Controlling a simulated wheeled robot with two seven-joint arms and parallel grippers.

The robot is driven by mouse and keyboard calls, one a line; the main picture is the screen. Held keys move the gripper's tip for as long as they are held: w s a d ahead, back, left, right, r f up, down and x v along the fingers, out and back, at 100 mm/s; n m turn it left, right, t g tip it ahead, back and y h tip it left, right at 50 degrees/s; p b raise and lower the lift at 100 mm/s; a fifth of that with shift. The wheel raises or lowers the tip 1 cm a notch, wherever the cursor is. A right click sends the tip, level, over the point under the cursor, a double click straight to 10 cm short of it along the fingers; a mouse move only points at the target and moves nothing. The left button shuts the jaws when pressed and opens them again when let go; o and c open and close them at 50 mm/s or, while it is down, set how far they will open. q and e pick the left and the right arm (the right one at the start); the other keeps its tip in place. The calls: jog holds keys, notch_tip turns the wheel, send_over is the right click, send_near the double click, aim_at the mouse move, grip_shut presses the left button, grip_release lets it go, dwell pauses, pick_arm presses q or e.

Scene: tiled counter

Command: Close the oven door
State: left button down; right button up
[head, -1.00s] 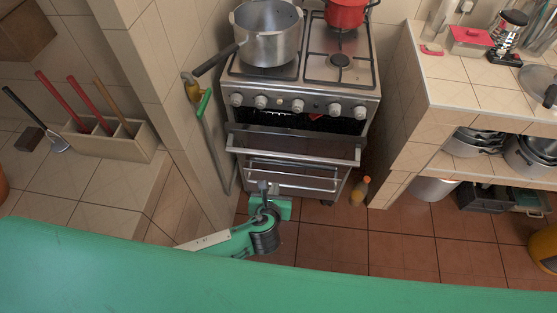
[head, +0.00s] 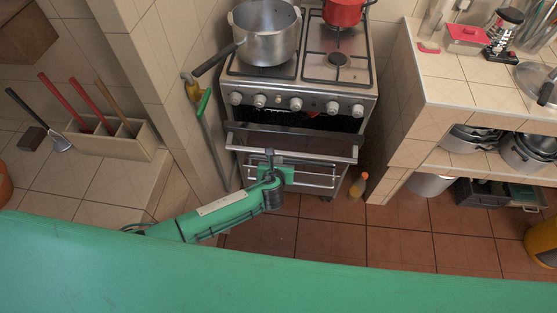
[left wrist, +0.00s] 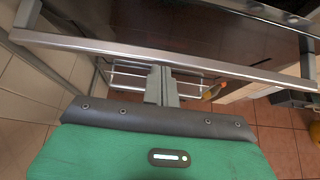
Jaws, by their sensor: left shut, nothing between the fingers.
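The oven door (head: 320,152) is part of the steel stove and stands partly open, tilted outward, with a dark gap below the knobs. Its metal handle bar (left wrist: 120,48) crosses the left wrist view, with the dark door panel behind it. My left gripper (head: 269,153) is in front of the door, near the bar. In the left wrist view its two grey fingers (left wrist: 161,82) are together and empty, with their tips just below the bar. I cannot tell whether they touch it. My right gripper is not in view.
A large pot (head: 265,35) and a red pot (head: 343,10) stand on the stove top. A yellow bottle (head: 358,186) stands on the floor right of the stove. A tiled counter (head: 460,85) is at the right, a tiled wall close at the left. Floor before the stove is clear.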

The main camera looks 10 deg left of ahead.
aim_at(282, 130)
pick_arm(q)
jog(key=shift+g, duration=0.6)
jog(key=w+r+p, duration=0.2)
jog(key=w+p, duration=0.2)
jog(key=w, duration=0.1)
jog(key=shift+r+p, duration=0.3)
jog(key=shift+r, duration=0.1)
jog(key=w, duration=0.4)
jog(key=shift+w+r, duration=0.25)
jog(key=shift+w, duration=0.05)
jog(key=shift+w+r, duration=0.2)
jog(key=shift+w, duration=0.1)
jog(key=shift+r, duration=0.15)
jog(key=shift+a, duration=0.1)
